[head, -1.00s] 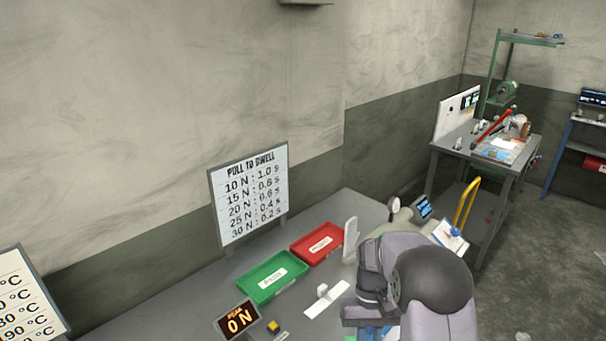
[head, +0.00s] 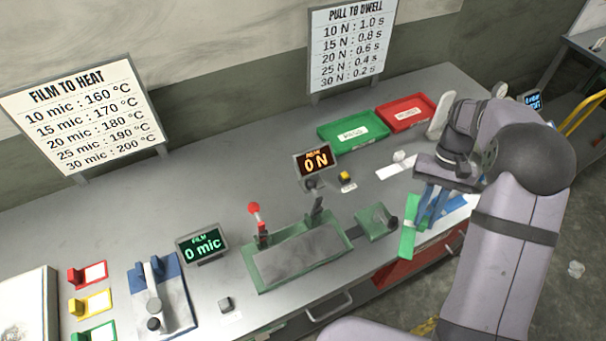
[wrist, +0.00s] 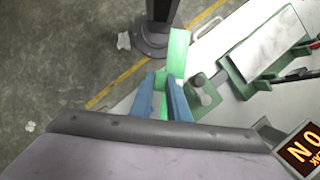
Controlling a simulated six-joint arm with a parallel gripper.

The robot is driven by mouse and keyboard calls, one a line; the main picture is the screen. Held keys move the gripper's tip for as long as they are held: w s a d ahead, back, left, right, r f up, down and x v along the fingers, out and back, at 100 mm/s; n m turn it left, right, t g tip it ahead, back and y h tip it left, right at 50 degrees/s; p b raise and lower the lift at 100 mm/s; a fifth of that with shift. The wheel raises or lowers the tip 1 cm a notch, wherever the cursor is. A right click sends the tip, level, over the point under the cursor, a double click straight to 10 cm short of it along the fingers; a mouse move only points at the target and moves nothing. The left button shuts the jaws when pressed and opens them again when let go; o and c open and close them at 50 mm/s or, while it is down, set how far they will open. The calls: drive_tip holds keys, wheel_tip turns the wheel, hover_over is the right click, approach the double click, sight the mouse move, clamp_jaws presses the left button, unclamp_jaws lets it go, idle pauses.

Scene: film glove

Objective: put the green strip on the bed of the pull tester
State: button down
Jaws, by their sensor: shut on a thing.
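My gripper (head: 431,208) is at the right of the bench, its blue fingers shut on the green strip (head: 409,240). The strip hangs over the bench's front right edge. In the wrist view, the green strip (wrist: 178,48) reaches out beyond the fingertips (wrist: 161,82), and some of it shows between them. The pull tester (head: 262,283) is a green frame with a grey bed (head: 298,252), to the left of my gripper. A small green block with a dark knob (head: 376,222) lies between them. The bed looks empty. In the wrist view the bed (wrist: 265,42) is at upper right.
The 0 N display (head: 314,162) stands behind the tester, the 0 mic display (head: 201,243) to its left. A red-knobbed lever (head: 257,222) rises at its back left. Green (head: 352,133) and red (head: 405,113) trays lie behind. A white strip (head: 396,168) lies near my gripper.

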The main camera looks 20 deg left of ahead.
drive_tip(key=w+a+r+p, duration=0.2)
drive_tip(key=w+r, duration=0.2)
drive_tip(key=r, duration=0.3)
wheel_tip(320, 180, up, 2)
drive_tip(key=m+t+y+b, duration=0.35)
drive_tip(key=m+b, duration=0.55)
drive_tip(key=m, duration=0.4)
hover_over(266, 214)
drive_tip(key=shift+g+y, duration=0.35)
drive_tip(key=shift+g, duration=0.1)
wheel_tip(266, 214, down, 18)
drive_tip(key=p, duration=0.4)
drive_tip(key=shift+p, duration=0.4)
drive_tip(key=shift+f, duration=0.15)
drive_tip(key=c, duration=1.7)
unclamp_jaws()
